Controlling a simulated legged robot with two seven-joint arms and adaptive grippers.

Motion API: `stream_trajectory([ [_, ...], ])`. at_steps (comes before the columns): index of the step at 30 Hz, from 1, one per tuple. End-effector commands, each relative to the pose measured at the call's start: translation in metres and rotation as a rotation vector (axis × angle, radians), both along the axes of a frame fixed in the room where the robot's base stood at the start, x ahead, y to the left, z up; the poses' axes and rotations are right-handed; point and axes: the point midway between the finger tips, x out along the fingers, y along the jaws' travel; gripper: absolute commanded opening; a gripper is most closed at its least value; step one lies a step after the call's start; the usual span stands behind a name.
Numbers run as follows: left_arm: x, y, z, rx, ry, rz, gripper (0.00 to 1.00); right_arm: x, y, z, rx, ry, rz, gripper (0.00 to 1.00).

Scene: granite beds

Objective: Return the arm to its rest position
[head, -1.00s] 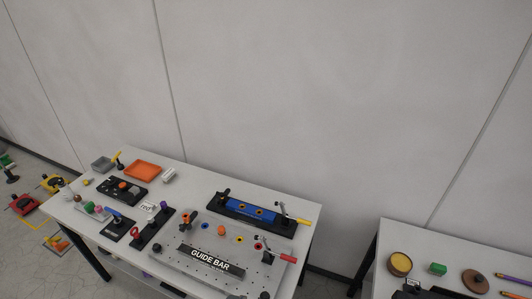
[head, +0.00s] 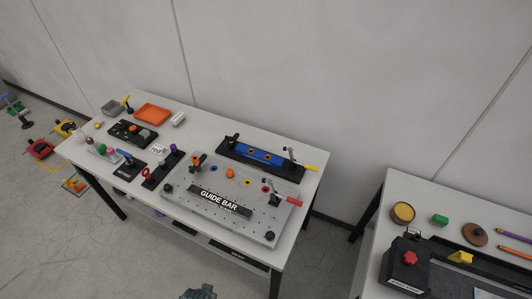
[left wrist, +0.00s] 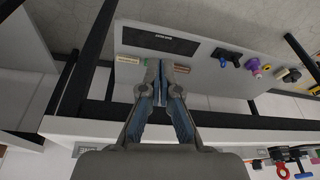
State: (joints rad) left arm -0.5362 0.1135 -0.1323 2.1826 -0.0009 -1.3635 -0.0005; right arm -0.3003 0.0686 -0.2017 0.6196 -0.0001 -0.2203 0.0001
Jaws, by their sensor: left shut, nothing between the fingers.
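My left gripper (left wrist: 161,72) is shut and empty in the left wrist view, its two grey fingers with bluish inner faces lying together. It is apart from the white table (left wrist: 75,127), whose edge and dark frame bars show around it. A lower shelf (left wrist: 210,60) with several small items lies beyond the fingertips. In the head view only a small grey-teal piece, seemingly of my own arm, shows at the bottom edge. My right gripper is in neither view.
The table (head: 296,210) carries a GUIDE BAR plate (head: 255,222), a blue fixture (head: 255,153), an orange tray (head: 153,114) and several small tools. A second table (head: 372,240) with a black box (head: 405,265) stands right. Floor between them is clear.

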Motion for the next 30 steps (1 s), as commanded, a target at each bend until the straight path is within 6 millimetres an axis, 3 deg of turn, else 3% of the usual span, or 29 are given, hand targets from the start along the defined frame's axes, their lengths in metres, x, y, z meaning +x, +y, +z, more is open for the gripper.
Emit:
stream_trajectory([
  [5,-0.003,-0.003,-0.074,0.003,0.031,-0.004,0.00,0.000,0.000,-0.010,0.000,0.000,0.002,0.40],
  [8,-0.011,-0.002,-0.128,0.004,0.050,-0.007,0.00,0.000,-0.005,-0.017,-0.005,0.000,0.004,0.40],
  [10,-0.024,0.000,-0.174,0.005,0.069,-0.011,0.00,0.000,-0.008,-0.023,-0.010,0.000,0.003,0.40],
  [15,-0.080,0.008,-0.287,0.011,0.118,-0.022,0.00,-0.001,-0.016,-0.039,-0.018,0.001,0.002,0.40],
  [18,-0.121,0.015,-0.336,0.013,0.144,-0.028,0.00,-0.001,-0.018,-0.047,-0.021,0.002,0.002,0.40],
  [21,-0.159,0.022,-0.368,0.017,0.163,-0.032,0.00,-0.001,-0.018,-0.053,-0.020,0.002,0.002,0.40],
  [24,-0.188,0.027,-0.385,0.019,0.176,-0.036,0.00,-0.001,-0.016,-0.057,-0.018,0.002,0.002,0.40],
  [30,-0.210,0.031,-0.394,0.021,0.184,-0.039,0.00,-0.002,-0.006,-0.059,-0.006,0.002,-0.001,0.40],
])
